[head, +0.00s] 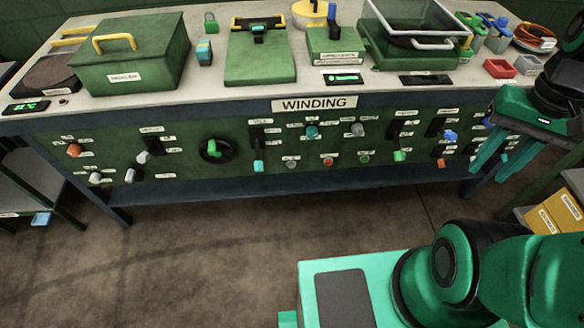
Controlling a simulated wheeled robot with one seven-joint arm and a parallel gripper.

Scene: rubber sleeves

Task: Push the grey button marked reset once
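A small grey button (291,164) sits low on the green front panel (190,175) under the WINDING sign (314,103). A red button (328,162) and a green button (364,158) are to its right in the same row. The small labels over them are too small to read, so I cannot confirm which says reset. My gripper (487,174) is at the right of the head view, in front of the panel's right end. Its two teal fingers are apart with nothing seen between them. It is well to the right of the grey button and hides part of the panel's right end.
A green rotary handle (214,151) and a teal-tipped lever (258,166) are left of the grey button. Several knobs and levers are to its right. The bench top (210,80) holds boxes and tools.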

